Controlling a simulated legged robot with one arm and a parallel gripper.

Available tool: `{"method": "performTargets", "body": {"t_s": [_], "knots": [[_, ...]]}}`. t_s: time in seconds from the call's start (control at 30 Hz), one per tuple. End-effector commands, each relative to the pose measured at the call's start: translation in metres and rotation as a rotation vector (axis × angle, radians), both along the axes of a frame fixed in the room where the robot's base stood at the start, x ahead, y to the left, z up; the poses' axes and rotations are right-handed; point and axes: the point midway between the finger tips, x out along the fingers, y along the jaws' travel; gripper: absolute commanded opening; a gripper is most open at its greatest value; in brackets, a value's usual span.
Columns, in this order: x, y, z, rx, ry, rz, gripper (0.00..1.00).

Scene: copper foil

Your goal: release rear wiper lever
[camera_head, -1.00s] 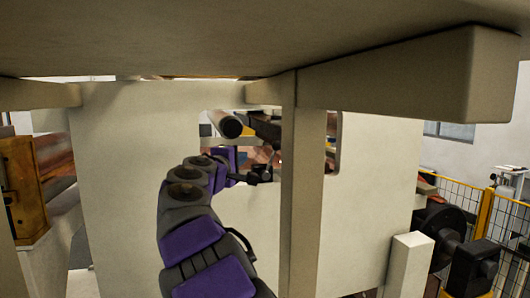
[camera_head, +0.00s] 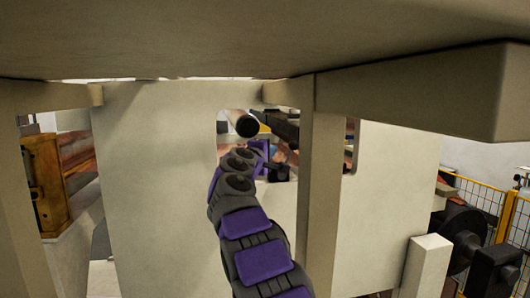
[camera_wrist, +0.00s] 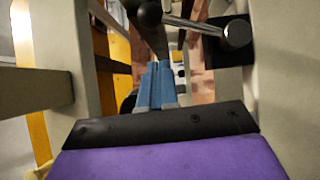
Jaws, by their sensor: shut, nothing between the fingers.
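My gripper (camera_wrist: 158,68) shows as two blue fingers held together, empty, pointing toward the area just below the rod. A gap between fingers and rod seems to remain, but its depth is unclear. In the head view my gripper is small and dark at the arm's end, inside the wall opening; the lever cannot be made out there.
A pale wall (camera_head: 155,170) has a window-like opening, with a round-ended cylinder (camera_head: 243,124) above my arm. A pale post (camera_head: 320,190) stands close on the arm's right. A broad beam (camera_head: 420,95) hangs overhead. Yellow fencing (camera_head: 505,215) is at right.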

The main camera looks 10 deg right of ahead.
Motion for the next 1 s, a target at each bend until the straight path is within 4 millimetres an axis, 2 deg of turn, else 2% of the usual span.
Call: {"method": "performTargets", "body": {"t_s": [0.33,0.8,1.0], "knots": [[0.008,-0.038,0.002,0.002,-0.003,-0.001,0.0],[0.009,-0.043,0.003,0.007,-0.001,0.0,0.0],[0.009,-0.054,0.007,0.114,-0.001,-0.001,0.0]]}}
